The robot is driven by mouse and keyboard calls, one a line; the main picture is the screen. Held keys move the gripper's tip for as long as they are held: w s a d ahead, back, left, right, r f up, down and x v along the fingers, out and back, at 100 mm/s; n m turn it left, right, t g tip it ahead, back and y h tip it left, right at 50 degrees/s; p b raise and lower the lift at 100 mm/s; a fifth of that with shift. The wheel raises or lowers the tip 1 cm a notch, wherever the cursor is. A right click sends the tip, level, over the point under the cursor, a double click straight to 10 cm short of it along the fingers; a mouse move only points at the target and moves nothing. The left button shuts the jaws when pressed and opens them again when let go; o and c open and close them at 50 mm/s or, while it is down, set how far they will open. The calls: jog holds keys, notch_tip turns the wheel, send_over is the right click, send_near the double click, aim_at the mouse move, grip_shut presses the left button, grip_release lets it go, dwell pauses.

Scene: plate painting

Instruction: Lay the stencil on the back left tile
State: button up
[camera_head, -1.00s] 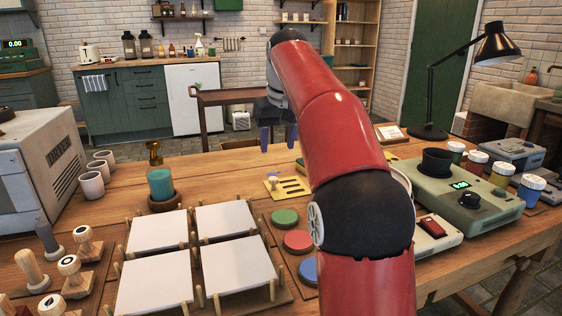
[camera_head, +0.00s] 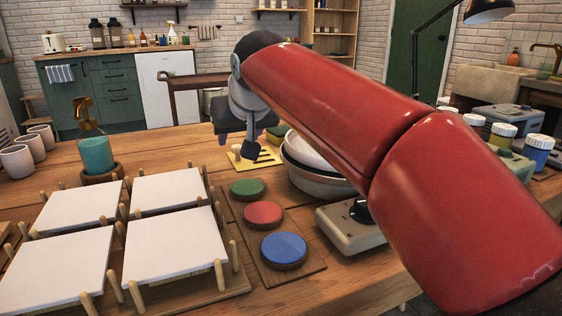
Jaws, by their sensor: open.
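The yellow stencil (camera_head: 266,158) with dark slots lies on the table behind the ink pads. My gripper (camera_head: 250,138) is open just above the stencil, near its upright handle. My arm and gripper body partly hide the fingers, and I cannot tell whether they touch the handle. The back left tile (camera_head: 80,207) is a blank white square at the left, held between wooden pegs. Nothing lies on it.
Three more white tiles adjoin it: back right (camera_head: 168,190), front left (camera_head: 58,270) and front right (camera_head: 174,245). Green (camera_head: 247,187), red (camera_head: 263,213) and blue (camera_head: 284,248) pads sit right of them. A teal pump bottle (camera_head: 97,155) stands behind the tiles.

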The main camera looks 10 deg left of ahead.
aim_at(237, 146)
jog(key=shift+x, duration=1.05)
jog(key=x, duration=0.5)
jog(key=shift+w+d+b, duration=0.2)
jog(key=shift+w+b, duration=0.05)
jog(key=shift+b, duration=0.15)
jog(key=shift+c, duration=0.3)
grip_shut()
